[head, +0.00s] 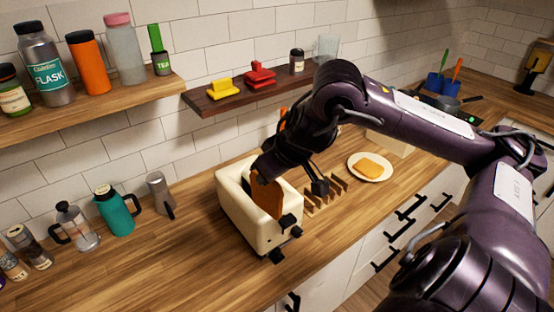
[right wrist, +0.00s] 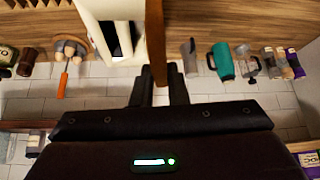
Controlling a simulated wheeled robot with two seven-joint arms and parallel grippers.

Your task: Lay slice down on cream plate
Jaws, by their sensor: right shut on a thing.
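My right gripper (head: 264,178) is shut on a brown bread slice (head: 267,197), which hangs upright at the top of the cream toaster (head: 240,207). I cannot tell whether its lower edge is still inside a slot. In the right wrist view the slice (right wrist: 155,40) shows edge-on between the fingers of the right gripper (right wrist: 160,88), with the toaster (right wrist: 100,10) just to its left. The cream plate (head: 354,172) lies on the counter to the right, with another golden slice (head: 369,167) flat on it. My left gripper is out of view.
A wooden toast rack (head: 325,196) stands between toaster and plate. A shelf (head: 235,100) is behind. The counter's front left is clear.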

